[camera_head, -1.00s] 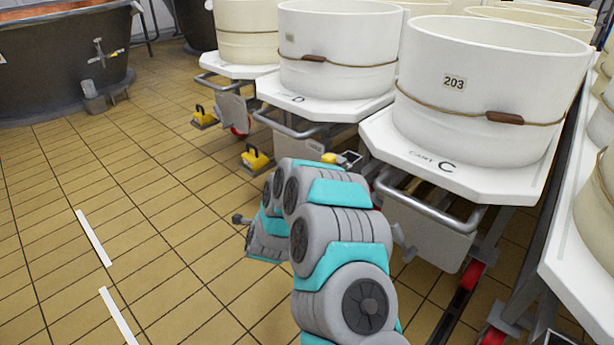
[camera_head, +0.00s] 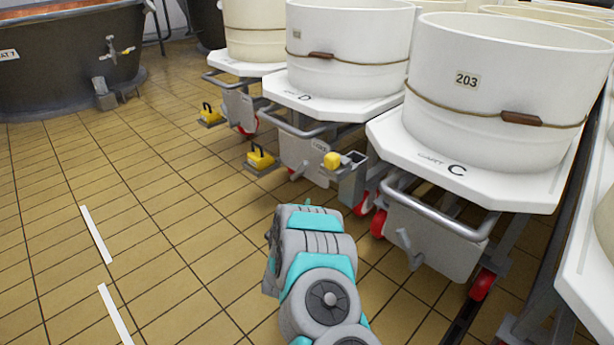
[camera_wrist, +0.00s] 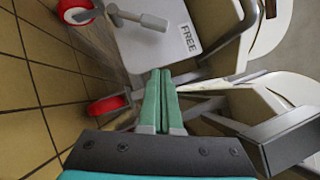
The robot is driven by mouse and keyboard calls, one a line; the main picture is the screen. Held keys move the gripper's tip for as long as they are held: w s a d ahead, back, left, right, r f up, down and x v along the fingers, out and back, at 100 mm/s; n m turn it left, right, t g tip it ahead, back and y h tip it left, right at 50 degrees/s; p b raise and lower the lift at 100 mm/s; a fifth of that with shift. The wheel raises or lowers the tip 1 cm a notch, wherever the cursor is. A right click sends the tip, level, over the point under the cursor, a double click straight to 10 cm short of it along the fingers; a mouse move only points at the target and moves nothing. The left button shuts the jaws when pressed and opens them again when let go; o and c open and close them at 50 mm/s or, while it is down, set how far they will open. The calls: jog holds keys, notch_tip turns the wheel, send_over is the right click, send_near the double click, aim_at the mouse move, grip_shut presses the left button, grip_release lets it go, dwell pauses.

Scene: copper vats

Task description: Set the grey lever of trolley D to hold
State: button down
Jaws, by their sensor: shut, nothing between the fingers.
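Trolley D has a white platform (camera_head: 330,103) marked D with a cream vat on it. Under it hangs a grey panel (camera_head: 310,163) with a small label. Its grey lever (camera_head: 297,173) shows low on this panel, small in the head view. The wrist view shows a panel (camera_wrist: 185,55) labelled FREE with a grey lever (camera_wrist: 140,18) on a round pivot; I take it for trolley D's, but cannot be sure. My gripper (camera_wrist: 160,74) is shut and empty, its teal fingertips apart from the lever.
Trolley C (camera_head: 455,168) stands close at the right, with its own panel and lever (camera_head: 407,245). Open tiled floor lies left.

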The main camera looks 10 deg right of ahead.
aim_at(300, 170)
jog(key=a+r+x, duration=0.1)
jog(key=a+x, duration=0.1)
jog(key=x, duration=1.1)
jog(key=shift+w+a+b, duration=0.25)
jog(key=shift+w+b, duration=0.1)
jog(key=shift+b, duration=0.05)
jog(key=shift+r, duration=0.1)
